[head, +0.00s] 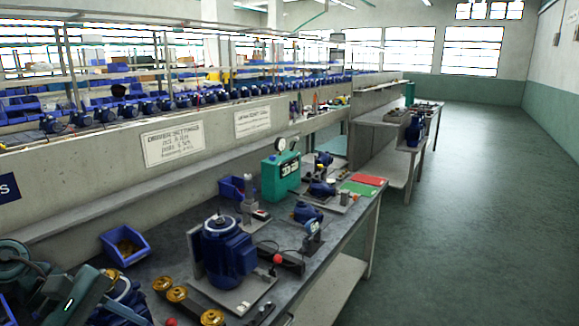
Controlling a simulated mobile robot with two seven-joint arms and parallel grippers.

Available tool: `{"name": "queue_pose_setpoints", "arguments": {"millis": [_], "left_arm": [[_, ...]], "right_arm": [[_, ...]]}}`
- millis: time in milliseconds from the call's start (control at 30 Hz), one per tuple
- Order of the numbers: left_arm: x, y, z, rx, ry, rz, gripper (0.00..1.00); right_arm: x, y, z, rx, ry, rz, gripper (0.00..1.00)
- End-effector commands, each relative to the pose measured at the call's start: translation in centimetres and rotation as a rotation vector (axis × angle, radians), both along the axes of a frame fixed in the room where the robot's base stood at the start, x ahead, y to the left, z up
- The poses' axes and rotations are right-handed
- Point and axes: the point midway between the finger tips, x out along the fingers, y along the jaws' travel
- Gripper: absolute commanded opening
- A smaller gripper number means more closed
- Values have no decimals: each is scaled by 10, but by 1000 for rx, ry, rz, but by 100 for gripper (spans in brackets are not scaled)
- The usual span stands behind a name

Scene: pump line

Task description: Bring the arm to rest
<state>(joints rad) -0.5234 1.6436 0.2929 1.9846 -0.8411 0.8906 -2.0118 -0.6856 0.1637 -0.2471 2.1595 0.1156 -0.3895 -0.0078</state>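Neither of my grippers can be made out in the head view. A dark teal jointed shape with a small green light fills the lower left corner, and I cannot tell whether it is part of my arm. A workbench (189,242) runs from the lower left toward the middle. A large blue motor pump (229,250) stands upright on a plate on it. Several brass-coloured round parts (177,294) are in front of it.
A blue bin (125,245) holds small parts. A green box with a gauge (280,172), smaller blue pumps (306,213), and red (369,180) and green (357,188) mats are farther along. A concrete wall with shelving is behind. The green floor (470,200) at right is clear.

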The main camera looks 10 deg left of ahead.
Motion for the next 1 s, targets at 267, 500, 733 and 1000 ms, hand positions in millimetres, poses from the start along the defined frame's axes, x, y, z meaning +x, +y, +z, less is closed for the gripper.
{"name": "queue_pose_setpoints", "arguments": {"millis": [267, 500, 733, 1000], "left_arm": [[5, -10, -43, -911, 659, 935, 26], [-14, -21, -115, -1728, 1477, 1546, 26], [-57, -87, -184, 1503, -1499, -1139, 26], [-86, -152, -207, 1088, -1224, -730, 26]], "right_arm": [[-2, -5, 2, -41, 21, 1, 0], [-3, -9, 2, -77, 39, 2, 0], [-5, -13, 1, -108, 55, 4, 0], [-6, -15, -1, -125, 64, 6, 0]]}}
